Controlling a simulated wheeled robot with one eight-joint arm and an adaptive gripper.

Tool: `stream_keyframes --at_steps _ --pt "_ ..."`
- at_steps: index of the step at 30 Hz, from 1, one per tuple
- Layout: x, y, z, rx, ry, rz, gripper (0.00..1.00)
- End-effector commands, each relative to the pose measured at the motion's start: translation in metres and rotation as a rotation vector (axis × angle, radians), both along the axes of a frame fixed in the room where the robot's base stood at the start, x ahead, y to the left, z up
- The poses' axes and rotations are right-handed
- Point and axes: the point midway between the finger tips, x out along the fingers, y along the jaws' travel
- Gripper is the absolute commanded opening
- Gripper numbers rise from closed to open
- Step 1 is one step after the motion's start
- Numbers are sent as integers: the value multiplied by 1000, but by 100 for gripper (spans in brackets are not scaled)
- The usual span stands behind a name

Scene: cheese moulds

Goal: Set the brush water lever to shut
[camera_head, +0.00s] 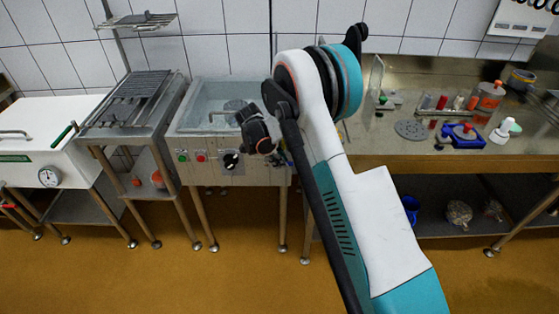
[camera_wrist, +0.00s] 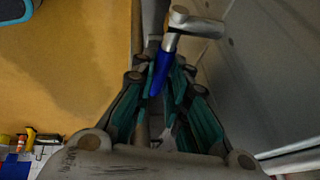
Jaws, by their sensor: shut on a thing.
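The brush water lever has a blue handle (camera_wrist: 161,72) and a silver metal fitting (camera_wrist: 183,20), seen in the wrist view. The handle slants down and slightly left in that picture, away from the fitting. My gripper (camera_wrist: 160,80) is shut on the blue handle, with its teal-sided fingers on both sides of it. The handle's lower end is between the fingers. In the head view my wrist is at the right end of the wash basin's front panel (camera_head: 208,172), and my arm mostly hides the lever. I cannot tell which setting the lever is in.
The basin panel carries a green button (camera_head: 182,157), a red button (camera_head: 200,157) and a black knob (camera_head: 231,161). A metal rack stand (camera_head: 135,130) and a white vat (camera_head: 30,115) are to the left. A steel bench (camera_head: 400,145) with several tools adjoins on the right. The floor in front is clear.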

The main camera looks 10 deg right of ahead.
Motion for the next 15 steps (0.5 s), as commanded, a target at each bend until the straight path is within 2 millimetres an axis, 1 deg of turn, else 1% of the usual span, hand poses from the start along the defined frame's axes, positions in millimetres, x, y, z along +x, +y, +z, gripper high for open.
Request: stream_keyframes --at_steps 8,15 --pt "-1 -4 -6 108 -27 -3 0" --pt "-1 -7 -17 294 -72 -4 0"
